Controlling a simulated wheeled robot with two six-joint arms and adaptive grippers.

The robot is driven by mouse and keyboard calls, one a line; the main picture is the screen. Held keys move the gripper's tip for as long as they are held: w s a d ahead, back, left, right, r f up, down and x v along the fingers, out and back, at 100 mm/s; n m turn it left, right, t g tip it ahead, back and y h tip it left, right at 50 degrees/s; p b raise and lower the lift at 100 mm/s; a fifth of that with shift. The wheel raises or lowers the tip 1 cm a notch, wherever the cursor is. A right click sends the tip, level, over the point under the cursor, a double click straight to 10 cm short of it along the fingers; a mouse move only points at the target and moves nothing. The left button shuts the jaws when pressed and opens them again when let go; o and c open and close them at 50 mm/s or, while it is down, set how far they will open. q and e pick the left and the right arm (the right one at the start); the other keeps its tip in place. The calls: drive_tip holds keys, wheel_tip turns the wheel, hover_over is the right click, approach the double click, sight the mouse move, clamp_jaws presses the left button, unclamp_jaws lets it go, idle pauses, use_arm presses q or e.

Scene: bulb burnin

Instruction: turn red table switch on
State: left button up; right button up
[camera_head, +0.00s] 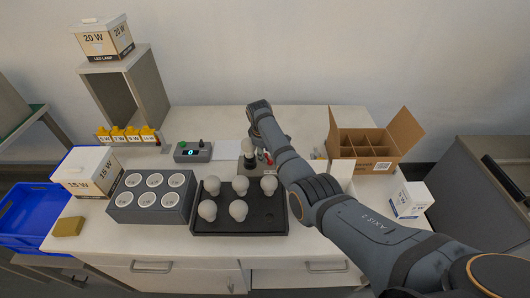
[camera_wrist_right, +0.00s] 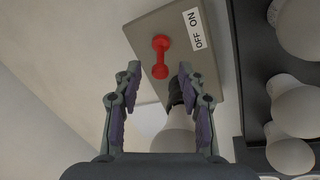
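The red switch (camera_wrist_right: 161,57) is a small lever on a grey-brown box (camera_wrist_right: 205,55) with an "OFF ON" label (camera_wrist_right: 193,28). In the head view a bit of its red (camera_head: 268,157) shows beside my right arm. In the right wrist view my right gripper (camera_wrist_right: 159,70) is open, with the lever ahead between its fingertips and nothing held; contact cannot be told. A white bulb (camera_wrist_right: 174,132) stands in a dark socket on the same box, behind the right-hand finger; it also shows in the head view (camera_head: 249,147). My left gripper is not in view.
A black tray (camera_head: 240,222) with several bulbs stands in front of the box. A grey block with round holes (camera_head: 125,208) is to its left, and a small device with a display (camera_head: 193,152) behind. An open divided carton (camera_head: 372,147) is at the right.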

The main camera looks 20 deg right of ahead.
drive_tip(key=c, duration=0.7)
clamp_jaws()
